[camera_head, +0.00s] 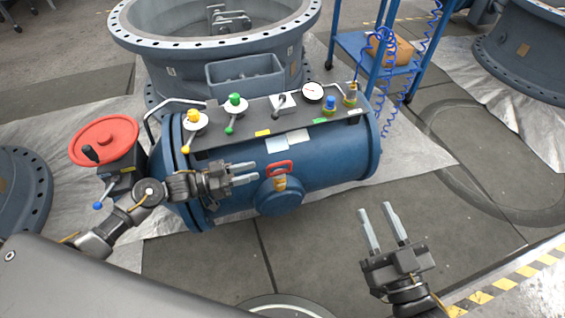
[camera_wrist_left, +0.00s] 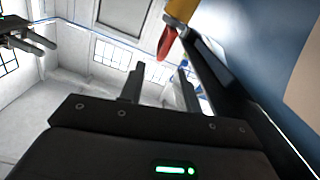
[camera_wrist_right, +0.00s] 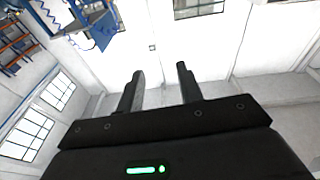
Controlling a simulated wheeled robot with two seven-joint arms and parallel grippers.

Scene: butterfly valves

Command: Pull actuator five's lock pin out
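A red loop handle (camera_head: 278,168) with a yellow-orange neck (camera_head: 281,184) sits on a round blue boss (camera_head: 281,201) at the front of the blue actuator cylinder (camera_head: 335,165); it looks like the lock pin. No number is legible. My left gripper (camera_head: 257,172) points right at the handle, its fingers parted and empty. Its tips are just left of the handle, with a small gap. In the left wrist view the red handle (camera_wrist_left: 167,42) shows beyond and between the fingertips (camera_wrist_left: 161,72). My right gripper (camera_head: 375,208) is open and empty, right of the boss over the floor.
A dark panel (camera_head: 262,126) on the cylinder carries yellow and green valve levers, a gauge (camera_head: 312,92) and fittings. A red handwheel (camera_head: 104,141) stands at the left. A large grey flanged valve (camera_head: 215,50) and a blue cart (camera_head: 357,45) stand behind. Floor around my right gripper is clear.

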